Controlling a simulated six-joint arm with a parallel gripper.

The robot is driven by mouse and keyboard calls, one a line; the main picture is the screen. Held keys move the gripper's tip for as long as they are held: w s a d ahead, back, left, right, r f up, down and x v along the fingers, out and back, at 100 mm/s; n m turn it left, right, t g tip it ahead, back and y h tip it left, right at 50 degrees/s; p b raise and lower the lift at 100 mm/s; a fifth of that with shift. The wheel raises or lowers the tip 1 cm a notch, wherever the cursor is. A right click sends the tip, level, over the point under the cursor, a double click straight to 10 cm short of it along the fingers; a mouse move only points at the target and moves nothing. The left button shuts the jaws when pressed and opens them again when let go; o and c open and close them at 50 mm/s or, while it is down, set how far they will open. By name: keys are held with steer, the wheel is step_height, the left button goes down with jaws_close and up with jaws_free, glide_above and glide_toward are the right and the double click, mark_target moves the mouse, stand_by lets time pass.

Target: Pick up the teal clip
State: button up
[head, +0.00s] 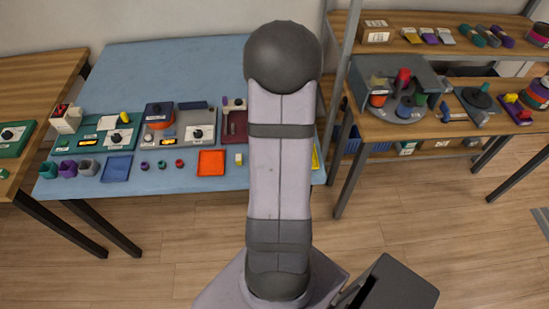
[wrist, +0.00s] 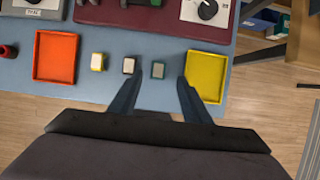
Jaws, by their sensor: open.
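The teal clip (wrist: 158,69) is a small block with a pale top, on the blue table in the wrist view. It is the rightmost of three small clips in a row. A brown clip (wrist: 128,66) and a yellow clip (wrist: 97,61) stand to its left. My gripper (wrist: 159,80) is open and empty. I cannot tell the fingertips' height above the table. In the head view my arm hides the gripper and the teal clip.
An orange tray (wrist: 38,75) lies left of the clips and a yellow tray (wrist: 206,56) lies close on the right, beside the right finger. A dark red board (wrist: 130,18) lies behind the clips. The table's front edge is near my gripper.

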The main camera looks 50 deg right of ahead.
steer(key=shift+b+x, duration=1.65)
steer(key=shift+x, duration=1)
steer(key=shift+w+a, duration=0.15)
steer(key=shift+r, duration=0.1)
jaws_close()
